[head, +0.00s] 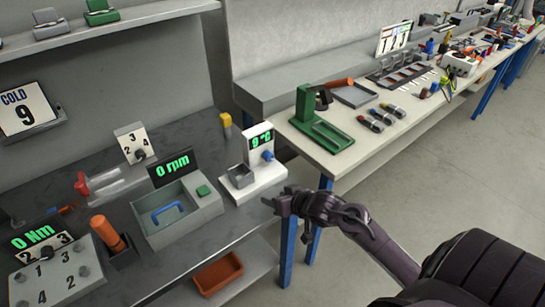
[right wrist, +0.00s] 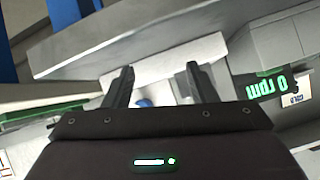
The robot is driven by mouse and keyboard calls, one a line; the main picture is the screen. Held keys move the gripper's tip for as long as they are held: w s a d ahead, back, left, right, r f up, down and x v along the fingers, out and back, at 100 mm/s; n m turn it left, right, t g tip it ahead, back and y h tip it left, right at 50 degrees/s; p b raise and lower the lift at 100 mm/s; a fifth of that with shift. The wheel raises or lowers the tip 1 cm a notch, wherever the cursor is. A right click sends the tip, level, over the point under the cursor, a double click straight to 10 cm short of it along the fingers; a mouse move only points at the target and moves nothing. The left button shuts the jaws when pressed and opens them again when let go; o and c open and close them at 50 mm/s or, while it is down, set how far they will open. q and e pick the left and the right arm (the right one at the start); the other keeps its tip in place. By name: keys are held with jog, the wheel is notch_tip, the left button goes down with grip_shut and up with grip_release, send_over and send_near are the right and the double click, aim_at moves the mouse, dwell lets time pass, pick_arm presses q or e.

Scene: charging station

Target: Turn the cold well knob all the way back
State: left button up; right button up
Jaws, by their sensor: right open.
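The cold well (head: 262,185) is a white unit on the front right of the grey bench, with a square grey cup (head: 240,176) and an upright panel reading "9 °C" in green. Its small blue knob (head: 267,155) is on that panel, below the display. My right gripper (head: 277,203) is open and empty, in front of the unit and apart from the knob. In the right wrist view, the white unit (right wrist: 178,60) lies beyond the open fingers, and the blue knob (right wrist: 145,103) shows partly between them, its lower part hidden by the gripper body. My left gripper is not in view.
Left of the unit stands a grey box (head: 180,212) with a blue handle and a "0 rpm" display (head: 172,168). A green stand (head: 320,125) is on the pale bench behind right. A "COLD 9" sign (head: 27,107) hangs at left. The floor at right is clear.

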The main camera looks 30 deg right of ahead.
aim_at(272, 157)
jog(key=shift+m+t+y, duration=0.7)
jog(key=shift+t+y, duration=0.1)
jog(key=w+d, duration=0.1)
jog(key=w+d+r, duration=0.1)
jog(key=d, duration=0.1)
jog(key=w+d+r, duration=0.1)
jog(key=d, duration=0.1)
jog(key=shift+w+r, duration=0.15)
jog(key=w+d+r+m+t+y, duration=0.1)
jog(key=w+d+r+m+y, duration=0.1)
jog(key=d+r, duration=0.15)
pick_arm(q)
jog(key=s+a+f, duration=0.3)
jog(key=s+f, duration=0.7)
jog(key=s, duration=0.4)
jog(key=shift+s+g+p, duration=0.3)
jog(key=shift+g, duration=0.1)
pick_arm(e)
jog(key=x, duration=0.7)
jog(key=shift+w+d+f, duration=0.1)
jog(key=shift+w+f, duration=0.05)
jog(key=shift+w, duration=0.05)
jog(key=shift+c, duration=0.3)
jog(key=c, duration=0.9)
